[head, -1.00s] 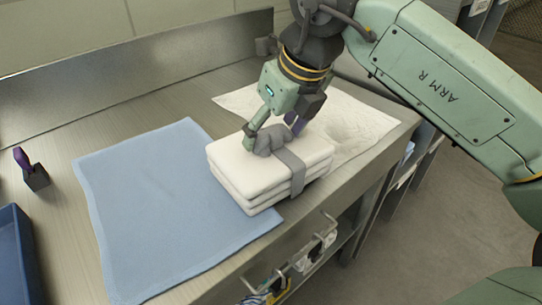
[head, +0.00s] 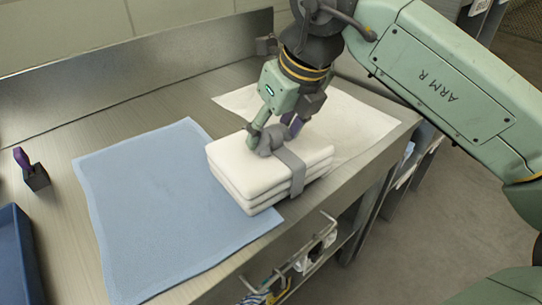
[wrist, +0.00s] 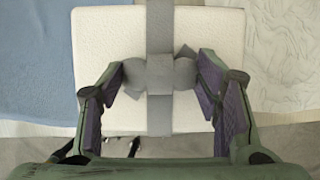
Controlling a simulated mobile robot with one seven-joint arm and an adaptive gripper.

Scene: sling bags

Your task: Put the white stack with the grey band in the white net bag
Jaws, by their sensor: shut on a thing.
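The white stack (head: 240,172) is several folded white layers with a grey band (head: 298,180) around it and a grey knot (head: 265,140) on top. It lies on the bench, across the right edge of the blue cloth and next to the white cloth. My gripper (head: 272,134) is above the stack, its fingers shut on the knot from both sides. In the wrist view, the purple pads (wrist: 164,77) press the knot's two ends, and the stack (wrist: 105,45) lies flat beneath. A white item (head: 328,241) hangs at the rack below the bench edge; I cannot tell whether it is the net bag.
The blue cloth (head: 150,210) covers the bench's middle, and the white cloth (head: 350,125) lies at its right end. A dark block with a purple top (head: 32,170) and a blue bin (head: 14,255) are at the left. A metal rack (head: 305,258) juts out below the front edge.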

